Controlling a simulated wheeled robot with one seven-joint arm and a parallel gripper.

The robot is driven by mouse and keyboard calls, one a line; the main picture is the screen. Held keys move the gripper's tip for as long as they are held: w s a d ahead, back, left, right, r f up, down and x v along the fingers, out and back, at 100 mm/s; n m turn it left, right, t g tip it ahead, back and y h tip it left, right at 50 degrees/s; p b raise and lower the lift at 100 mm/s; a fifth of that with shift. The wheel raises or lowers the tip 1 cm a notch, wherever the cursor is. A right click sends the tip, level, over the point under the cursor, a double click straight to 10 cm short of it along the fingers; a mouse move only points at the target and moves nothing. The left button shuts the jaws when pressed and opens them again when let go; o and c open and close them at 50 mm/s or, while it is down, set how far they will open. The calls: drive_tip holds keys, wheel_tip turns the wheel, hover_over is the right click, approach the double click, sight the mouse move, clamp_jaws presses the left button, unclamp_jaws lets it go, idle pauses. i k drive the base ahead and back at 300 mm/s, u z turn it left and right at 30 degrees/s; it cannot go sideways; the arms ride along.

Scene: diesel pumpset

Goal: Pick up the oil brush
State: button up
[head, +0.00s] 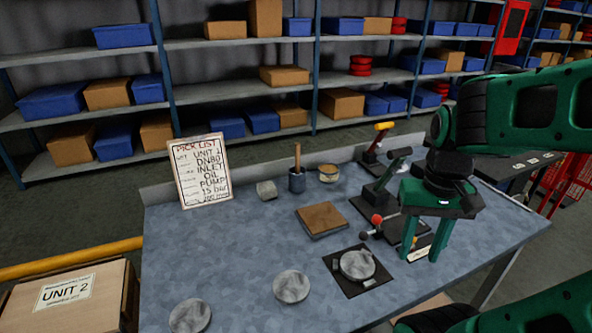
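A wooden handle (297,155) stands nearly upright in a small dark blue-grey cup (297,182) at the back middle of the workbench. It looks like the oil brush; its lower end is hidden inside the cup. My green gripper (422,252) is over the right side of the bench, well to the right of the cup and nearer the front.
A pick-list board (203,170) leans at the back left. A grey block (266,190) and a tin (328,173) flank the cup. A brown-topped block (322,219), round discs (291,286) and lever tools (385,180) stand around.

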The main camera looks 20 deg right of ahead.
sight(297, 146)
drive_tip(key=k, duration=0.5)
drive_tip(key=u, duration=1.65)
drive_tip(key=k, duration=0.75)
drive_tip(key=z, duration=1.3)
drive_tip(key=i, duration=1)
drive_tip(key=u, duration=0.05)
